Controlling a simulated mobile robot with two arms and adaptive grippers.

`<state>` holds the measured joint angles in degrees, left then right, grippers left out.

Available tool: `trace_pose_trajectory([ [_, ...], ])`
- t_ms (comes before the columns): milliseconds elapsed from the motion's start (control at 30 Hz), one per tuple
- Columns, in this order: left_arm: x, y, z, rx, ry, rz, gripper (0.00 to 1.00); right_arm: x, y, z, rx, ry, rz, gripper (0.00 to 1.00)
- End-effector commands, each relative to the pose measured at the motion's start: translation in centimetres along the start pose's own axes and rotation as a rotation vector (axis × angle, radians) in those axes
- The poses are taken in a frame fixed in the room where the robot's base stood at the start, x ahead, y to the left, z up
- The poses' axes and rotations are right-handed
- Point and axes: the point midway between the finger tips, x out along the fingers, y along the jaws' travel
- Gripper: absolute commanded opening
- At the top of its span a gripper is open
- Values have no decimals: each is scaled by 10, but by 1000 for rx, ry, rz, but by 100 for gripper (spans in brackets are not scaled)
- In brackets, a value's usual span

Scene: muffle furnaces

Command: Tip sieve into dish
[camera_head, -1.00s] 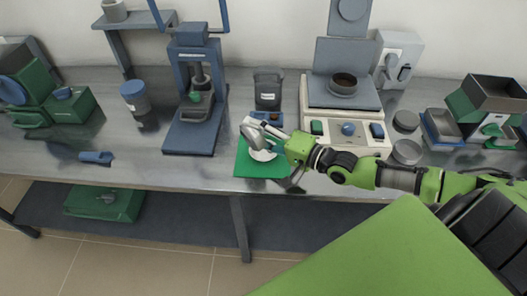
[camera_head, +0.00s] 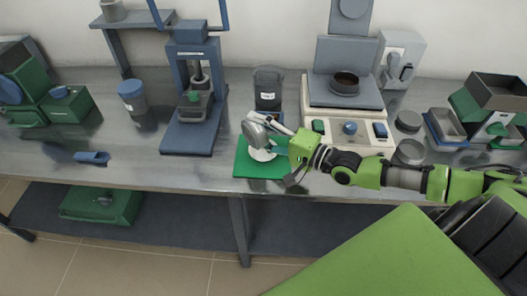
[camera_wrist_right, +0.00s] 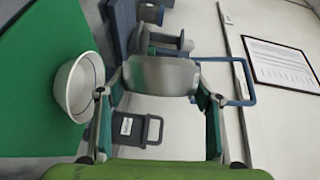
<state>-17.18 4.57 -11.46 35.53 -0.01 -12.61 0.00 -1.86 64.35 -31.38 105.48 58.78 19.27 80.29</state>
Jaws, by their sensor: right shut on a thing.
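The sieve (camera_head: 255,132) is a grey metal round thing, held tilted on its side in my right gripper (camera_head: 279,140), above the dish. In the right wrist view the sieve (camera_wrist_right: 163,75) sits between the two fingers of my right gripper (camera_wrist_right: 158,96), which is shut on it. The dish (camera_head: 262,155) is a small white bowl on the green mat (camera_head: 243,167), partly hidden below the sieve. The dish also shows in the right wrist view (camera_wrist_right: 78,88), apart from the sieve. The sieve's contents cannot be made out. My left gripper is not in view.
A blue press (camera_head: 187,135) stands left of the mat. A dark container (camera_head: 268,88) stands behind it. A hot-plate unit (camera_head: 345,125) stands behind my right arm. Grey metal tins (camera_head: 409,151) lie to the right. The bench is clear between the mat and its front edge.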

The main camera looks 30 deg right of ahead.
Motion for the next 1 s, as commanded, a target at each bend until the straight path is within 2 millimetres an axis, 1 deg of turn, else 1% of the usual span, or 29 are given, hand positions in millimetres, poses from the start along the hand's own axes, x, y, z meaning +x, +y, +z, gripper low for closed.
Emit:
trace_pose_trajectory([
  [33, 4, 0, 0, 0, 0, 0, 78, 0, 2, 0, 10, 0, -6, 20],
  [100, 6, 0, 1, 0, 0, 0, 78, 0, 1, -1, 23, 0, -12, 20],
  [500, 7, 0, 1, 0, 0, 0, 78, -1, 0, -2, 38, 0, -17, 20],
  [800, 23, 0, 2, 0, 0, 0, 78, -2, 2, -5, 116, 0, -50, 20],
  [1000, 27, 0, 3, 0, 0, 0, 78, -3, 0, -7, 161, 0, -68, 20],
])
